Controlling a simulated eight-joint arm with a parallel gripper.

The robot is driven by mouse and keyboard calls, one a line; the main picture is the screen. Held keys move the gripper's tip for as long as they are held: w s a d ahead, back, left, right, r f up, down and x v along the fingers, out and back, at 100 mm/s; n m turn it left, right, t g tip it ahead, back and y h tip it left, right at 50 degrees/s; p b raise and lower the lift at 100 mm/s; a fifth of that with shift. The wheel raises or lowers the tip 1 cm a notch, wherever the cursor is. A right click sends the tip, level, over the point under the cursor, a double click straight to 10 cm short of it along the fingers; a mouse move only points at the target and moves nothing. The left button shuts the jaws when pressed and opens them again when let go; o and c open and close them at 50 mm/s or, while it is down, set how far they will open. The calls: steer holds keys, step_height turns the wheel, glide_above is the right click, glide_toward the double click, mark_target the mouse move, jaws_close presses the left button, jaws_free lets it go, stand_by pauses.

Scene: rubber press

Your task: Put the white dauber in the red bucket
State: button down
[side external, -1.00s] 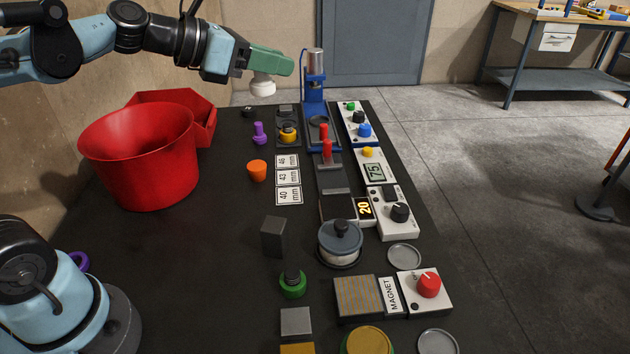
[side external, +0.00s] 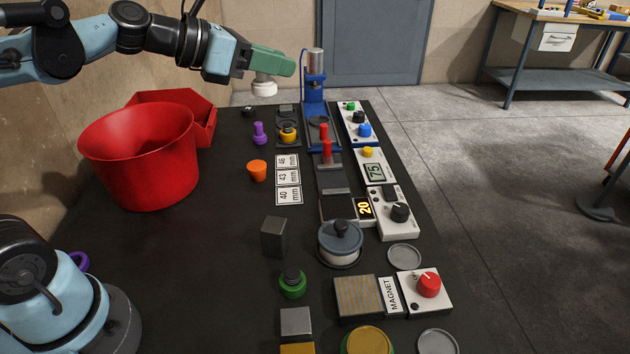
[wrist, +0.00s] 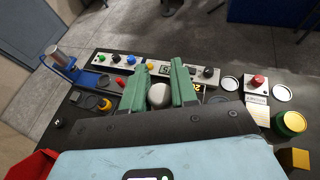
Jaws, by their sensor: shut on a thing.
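The white dauber (side external: 264,88) hangs under the green fingers of my gripper (side external: 272,64) in the side external view. In the wrist view the dauber (wrist: 160,95) shows as a pale round shape between the two green fingers of my gripper (wrist: 160,85). My gripper is shut on it and holds it well above the far end of the black table. The dauber's upper part is hidden by the fingers. The red bucket (side external: 145,165) stands on the table at the left, open at the top. My gripper is to the right of the bucket and farther back.
A red bin (side external: 203,118) stands behind the bucket. A blue press (side external: 314,95) rises just right of my gripper. A purple dauber (side external: 259,133), an orange cup (side external: 257,170) and several control boxes sit on the black table (side external: 190,270). The table's middle left is clear.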

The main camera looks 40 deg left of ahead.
steer(key=s+d+f+m+g+h, duration=0.1)
steer(key=d+f+m+g+h, duration=0.25)
steer(key=d, duration=0.85)
steer(key=s+d+f+m+g+h, duration=0.15)
steer(key=d+f+m, duration=0.25)
steer(key=d, duration=0.8)
steer(key=s+d+f+m+g+h, duration=0.1)
steer(key=s+d+f+m+g, duration=0.2)
steer(key=s+d, duration=0.5)
steer(key=s+d+f+m+g+h, duration=0.1)
steer(key=s+d+f+m+g, duration=0.2)
steer(key=s+d, duration=0.5)
step_height(320, 180, down, 3)
steer(key=shift+r+g+h, duration=0.2)
steer(key=shift+g+h, duration=0.2)
steer(key=shift+g, duration=0.3)
steer(key=shift+d, duration=0.1)
steer(key=w+f, duration=0.2)
steer(key=w, duration=0.1)
steer(key=w+a+f, duration=0.1)
steer(key=w+f, duration=0.1)
steer(key=w, duration=0.2)
steer(key=w+f, duration=0.3)
steer(key=w, duration=0.1)
steer(key=shift+w+a, duration=0.2)
steer(key=shift+w, duration=0.05)
steer(key=shift+f, duration=1.8)
